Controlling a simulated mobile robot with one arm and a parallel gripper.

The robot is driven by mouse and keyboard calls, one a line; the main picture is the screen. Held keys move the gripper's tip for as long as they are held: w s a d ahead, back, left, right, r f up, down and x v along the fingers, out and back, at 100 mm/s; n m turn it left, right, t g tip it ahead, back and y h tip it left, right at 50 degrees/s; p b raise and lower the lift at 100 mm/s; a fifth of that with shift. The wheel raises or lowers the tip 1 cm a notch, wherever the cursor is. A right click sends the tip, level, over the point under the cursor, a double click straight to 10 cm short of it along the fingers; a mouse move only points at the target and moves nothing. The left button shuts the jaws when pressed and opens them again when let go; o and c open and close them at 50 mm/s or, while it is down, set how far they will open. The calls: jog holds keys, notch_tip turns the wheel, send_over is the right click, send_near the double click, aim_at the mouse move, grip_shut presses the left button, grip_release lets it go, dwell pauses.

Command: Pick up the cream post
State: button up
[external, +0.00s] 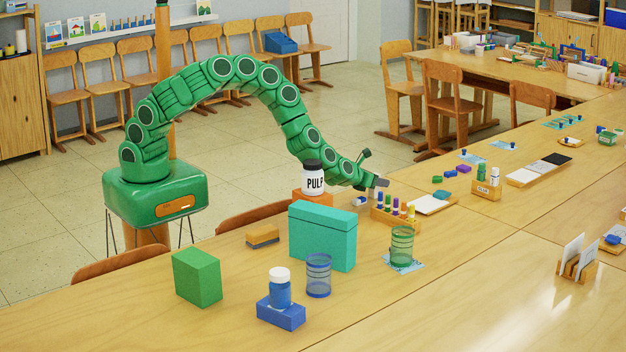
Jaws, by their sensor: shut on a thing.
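My gripper (377,183) is low over the table, just behind the holder of coloured markers (393,217). Its dark grey end is small in the external view. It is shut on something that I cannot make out. I cannot pick out a cream post with certainty; it may be hidden at the jaws. A small white and blue block (360,201) lies below and left of the gripper.
A white PULP jar (313,181) on an orange block stands left of the gripper, behind a teal box (322,237). A green mesh cup (402,246) stands in front. A white pad (434,204) lies to the right. Bare tabletop (440,290) shows front right.

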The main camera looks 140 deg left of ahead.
jog(key=shift+r, duration=0.1)
jog(key=shift+r, duration=1.35)
jog(key=shift+s+d+r, duration=0.1)
jog(key=shift+d+r, duration=0.05)
jog(key=shift+r, duration=0.15)
jog(key=s+d+r, duration=0.7)
jog(key=d+r, duration=0.2)
jog(key=d, duration=0.2)
jog(key=shift+s+d+r, duration=0.15)
jog(key=shift+s+r, duration=0.1)
jog(key=shift+s, duration=0.1)
